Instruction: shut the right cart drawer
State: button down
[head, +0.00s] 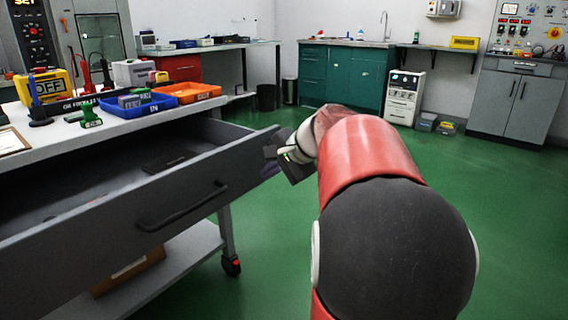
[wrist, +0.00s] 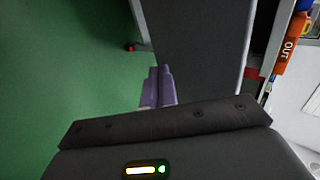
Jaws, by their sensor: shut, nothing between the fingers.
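The cart drawer (head: 95,225) is pulled open, with its dark grey front, bar handle (head: 182,207) and interior showing. A flat dark item (head: 170,161) lies inside it. My gripper (head: 271,170) is at the right end of the drawer front, partly hidden behind my own wrist. In the wrist view its purple fingers (wrist: 160,84) are together and empty. They are beside or over the left edge of the dark drawer front (wrist: 200,40); I cannot tell whether they touch it.
The cart top (head: 60,133) holds a blue bin (head: 135,107), an orange bin (head: 190,93) and tools. Green floor (head: 270,235) is clear to the right. Cabinets (head: 345,75) stand far back.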

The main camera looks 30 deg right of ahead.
aim_at(250, 171)
jog(key=shift+w+a+r, duration=0.1)
jog(key=shift+w+a, duration=0.25)
jog(key=shift+w, duration=0.5)
jog(key=shift+w+a, duration=0.3)
jog(key=shift+w, duration=0.55)
